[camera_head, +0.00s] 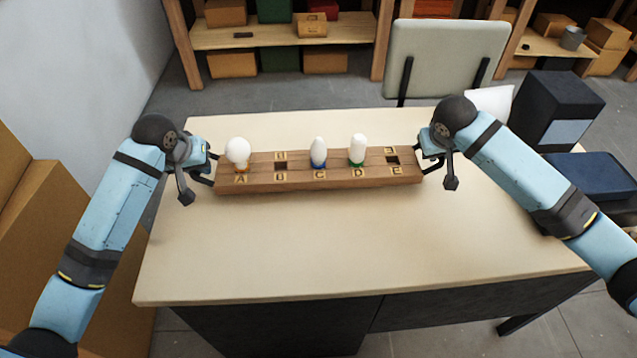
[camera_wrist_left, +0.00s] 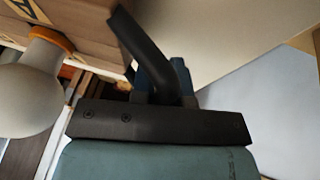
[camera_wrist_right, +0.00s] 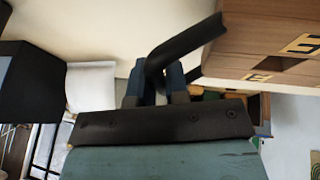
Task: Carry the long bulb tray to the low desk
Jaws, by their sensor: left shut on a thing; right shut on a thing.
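The long wooden bulb tray (camera_head: 300,182) is over the pale desk top (camera_head: 340,245), level, with lettered places A to E. A round white bulb (camera_head: 238,152) is at A, a bulb with a blue base (camera_head: 318,152) at C and a bulb with a green base (camera_head: 357,149) at D. B and E show dark empty sockets. My left gripper (camera_head: 212,168) is shut on the tray's left end and my right gripper (camera_head: 424,160) on its right end. The tray also shows in the left wrist view (camera_wrist_left: 95,22) and right wrist view (camera_wrist_right: 255,45). I cannot tell whether it touches the desk.
A grey chair back (camera_head: 445,55) stands behind the desk. Shelves with boxes (camera_head: 285,37) line the back. A dark block (camera_head: 555,105) and a blue seat (camera_head: 598,176) are at the right. Large brown boxes (camera_head: 50,225) stand at the left. The desk's front half is clear.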

